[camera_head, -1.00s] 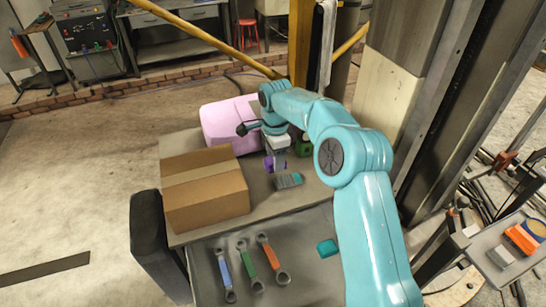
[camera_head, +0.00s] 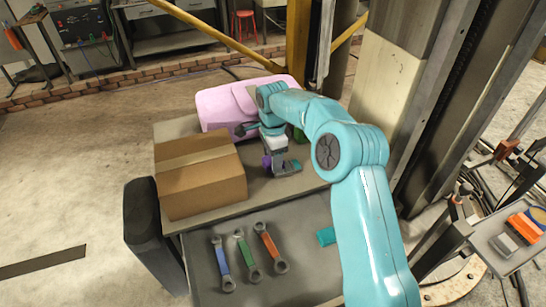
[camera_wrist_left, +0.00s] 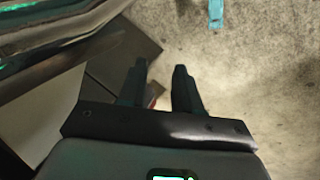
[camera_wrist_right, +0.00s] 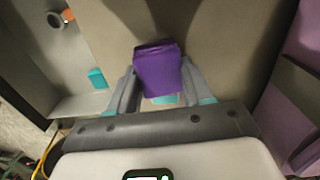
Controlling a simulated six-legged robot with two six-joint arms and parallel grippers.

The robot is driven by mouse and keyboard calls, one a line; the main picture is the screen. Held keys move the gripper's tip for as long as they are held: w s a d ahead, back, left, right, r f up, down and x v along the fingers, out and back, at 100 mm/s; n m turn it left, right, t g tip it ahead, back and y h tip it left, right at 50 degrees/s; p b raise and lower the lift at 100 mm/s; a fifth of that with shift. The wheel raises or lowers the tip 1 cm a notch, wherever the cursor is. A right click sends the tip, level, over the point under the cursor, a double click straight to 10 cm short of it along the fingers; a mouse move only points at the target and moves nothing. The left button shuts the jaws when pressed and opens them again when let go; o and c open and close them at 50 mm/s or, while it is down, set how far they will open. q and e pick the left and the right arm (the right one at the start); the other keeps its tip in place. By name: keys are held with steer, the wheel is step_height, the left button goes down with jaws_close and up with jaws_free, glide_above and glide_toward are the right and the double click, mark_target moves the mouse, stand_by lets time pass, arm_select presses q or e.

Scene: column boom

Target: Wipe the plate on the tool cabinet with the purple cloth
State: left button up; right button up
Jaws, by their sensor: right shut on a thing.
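My right gripper (camera_wrist_right: 165,88) is shut on the purple cloth (camera_wrist_right: 157,70), held folded between its fingers. In the head view the cloth (camera_head: 267,162) is low over the tool cabinet's top (camera_head: 258,185), right of the cardboard box. A small flat grey and teal thing (camera_head: 290,167) lies just beside the cloth there; it may be the plate, and I cannot tell whether the cloth touches it. In the right wrist view the cloth hides most of what lies below it. My left gripper (camera_wrist_left: 160,80) is open and empty, seen only in its wrist view.
A cardboard box (camera_head: 200,180) stands left of the cloth. A pink case (camera_head: 225,107) stands behind. Several wrenches (camera_head: 245,255) and a teal block (camera_head: 326,236) lie on the lower front tray (camera_head: 295,285). A column (camera_head: 395,70) rises at right.

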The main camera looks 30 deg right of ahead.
steer(key=shift+w+a+f, duration=0.1)
steer(key=shift+w+a, duration=0.05)
steer(key=shift+w, duration=0.1)
steer(key=shift+s+f, duration=0.15)
steer(key=shift+s, duration=0.05)
steer(key=shift+w+f+b, duration=0.2)
steer(key=shift+f+b, duration=0.15)
steer(key=shift+s+f, duration=0.1)
steer(key=shift+s, duration=0.05)
steer(key=shift+f, duration=0.2)
